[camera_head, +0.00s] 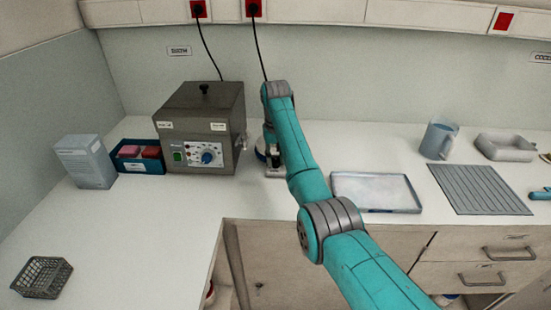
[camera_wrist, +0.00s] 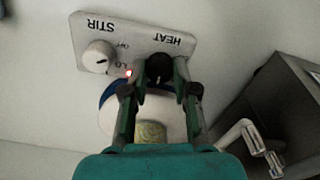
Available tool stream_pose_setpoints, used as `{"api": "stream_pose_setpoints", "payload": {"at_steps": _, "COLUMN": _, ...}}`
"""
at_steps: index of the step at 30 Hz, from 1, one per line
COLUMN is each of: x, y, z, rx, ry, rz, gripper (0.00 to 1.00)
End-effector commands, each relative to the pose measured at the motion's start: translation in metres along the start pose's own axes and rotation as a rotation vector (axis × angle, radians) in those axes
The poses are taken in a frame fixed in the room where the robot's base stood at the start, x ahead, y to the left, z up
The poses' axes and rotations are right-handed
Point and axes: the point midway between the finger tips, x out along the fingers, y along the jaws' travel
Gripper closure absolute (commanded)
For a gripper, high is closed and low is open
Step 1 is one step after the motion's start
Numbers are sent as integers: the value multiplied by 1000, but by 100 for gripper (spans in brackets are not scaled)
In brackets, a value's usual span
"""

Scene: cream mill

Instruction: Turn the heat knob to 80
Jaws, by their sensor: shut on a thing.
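The heat knob (camera_wrist: 159,66) is black and sits under the word HEAT on a light control panel (camera_wrist: 122,40) in the wrist view. The lettering appears upside down. My gripper (camera_wrist: 162,74) has its two fingers closed on either side of the knob. The fingers cover most of the dial around it, so I cannot read the setting. A white knob (camera_wrist: 97,56) sits under STIR, and a red light (camera_wrist: 129,73) glows between the knobs. In the head view my arm largely hides the hotplate stirrer (camera_head: 275,173) and my gripper.
A grey heating box (camera_head: 198,119) with a blue knob stands just left of the stirrer. A metal tray (camera_head: 375,191), a ribbed mat (camera_head: 480,188) and a blue jug (camera_head: 438,139) lie to the right. A wire basket (camera_head: 42,277) sits at the front left.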

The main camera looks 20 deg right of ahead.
Motion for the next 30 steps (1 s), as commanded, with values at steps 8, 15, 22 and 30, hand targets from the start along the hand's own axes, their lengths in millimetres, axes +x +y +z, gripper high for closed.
{"api": "stream_pose_setpoints", "payload": {"at_steps": 8, "x": 0, "y": 0, "z": 0, "rx": -1, "ry": -1, "rz": 0, "gripper": 47}}
{"api": "stream_pose_setpoints", "payload": {"at_steps": 15, "x": 0, "y": 0, "z": 0, "rx": -1, "ry": 0, "rz": 0, "gripper": 47}}
{"api": "stream_pose_setpoints", "payload": {"at_steps": 22, "x": -23, "y": 0, "z": -1, "rx": -1, "ry": 2, "rz": 0, "gripper": 47}}
{"api": "stream_pose_setpoints", "payload": {"at_steps": 30, "x": -63, "y": 0, "z": -1, "rx": -1, "ry": 2, "rz": 0, "gripper": 47}}
